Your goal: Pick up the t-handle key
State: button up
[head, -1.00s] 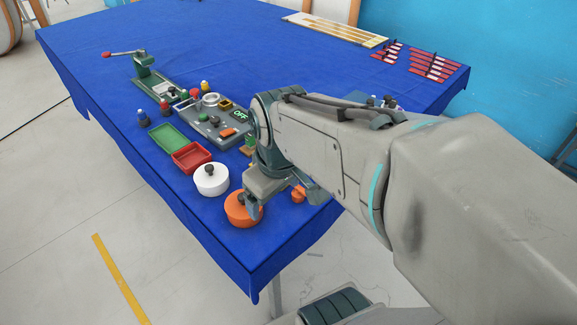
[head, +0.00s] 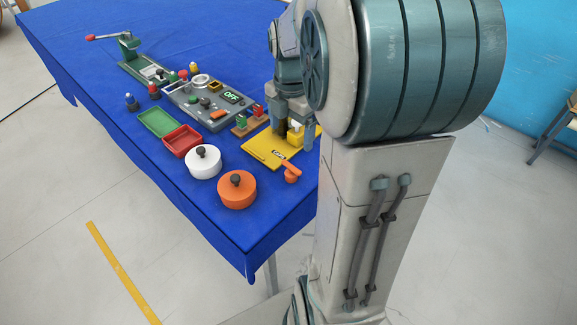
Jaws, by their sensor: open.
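An orange piece (head: 291,171) with a short bar on top stands by the near edge of a yellow board (head: 262,154). It looks like the t-handle key, but it is small and I cannot be sure. My gripper (head: 294,137) points down over the far side of the yellow board, beyond the orange piece and apart from it. Its jaws are open, close to a yellow block on the board. I cannot tell whether they touch it. My arm hides the right end of the board and the table behind it.
An orange lidded pot (head: 237,192) and a white lidded pot (head: 203,164) stand at the near edge. Red (head: 181,140) and green (head: 157,122) trays, a grey panel (head: 207,108) and a green lever press (head: 131,50) lie further left. The blue table's (head: 215,35) far part is clear.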

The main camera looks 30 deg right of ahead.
aim_at(290, 166)
notch_tip(290, 166, down, 13)
jog(key=shift+a+f+p, duration=0.1)
jog(key=shift+f+p, duration=0.1)
jog(key=shift+p, duration=0.35)
jog(key=shift+c, duration=0.3)
jog(key=c, duration=1)
